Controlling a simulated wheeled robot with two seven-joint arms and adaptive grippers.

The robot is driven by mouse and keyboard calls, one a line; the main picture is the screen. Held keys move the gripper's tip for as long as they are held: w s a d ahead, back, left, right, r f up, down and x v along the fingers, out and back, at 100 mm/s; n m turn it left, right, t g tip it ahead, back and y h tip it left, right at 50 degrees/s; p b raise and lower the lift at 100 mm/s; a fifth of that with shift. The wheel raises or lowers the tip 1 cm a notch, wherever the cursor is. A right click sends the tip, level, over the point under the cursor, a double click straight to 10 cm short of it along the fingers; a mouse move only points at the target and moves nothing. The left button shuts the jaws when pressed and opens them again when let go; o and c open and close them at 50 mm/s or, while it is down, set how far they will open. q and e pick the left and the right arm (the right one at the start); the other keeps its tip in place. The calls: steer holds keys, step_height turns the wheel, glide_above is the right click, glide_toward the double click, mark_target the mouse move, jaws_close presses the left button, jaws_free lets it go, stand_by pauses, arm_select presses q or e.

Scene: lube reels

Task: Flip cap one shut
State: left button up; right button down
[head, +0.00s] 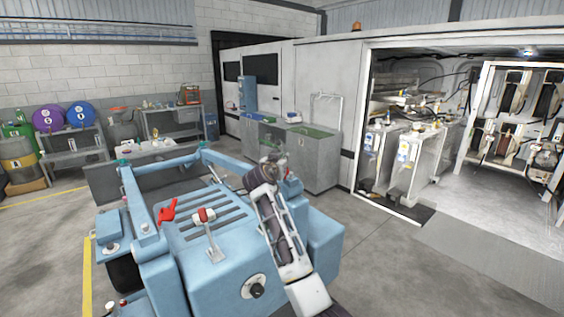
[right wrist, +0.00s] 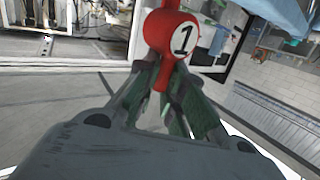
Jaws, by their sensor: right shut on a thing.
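Cap one, a red round piece with a white disc marked "1" (right wrist: 182,40), stands out beyond the fingertips of my right gripper (right wrist: 163,80) in the right wrist view. The fingers are shut on its narrow red stem. In the head view my right gripper (head: 268,168) is over the far right side of the blue machine (head: 225,255). A small red spot (head: 289,174) shows beside it; I cannot tell if that is cap one. Whether the cap is seated is hidden. My left gripper is not in view.
The blue machine carries a red handle (head: 168,210) and a red-and-white lever (head: 206,216). Grey cabinets (head: 312,160) stand behind it. Purple and blue drums (head: 81,115) are at the back left. The floor on the right (head: 400,270) is clear.

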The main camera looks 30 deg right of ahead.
steer(key=c, duration=1.5)
jaws_free()
steer(key=shift+s+a, duration=0.1)
steer(key=shift+v, duration=5.9)
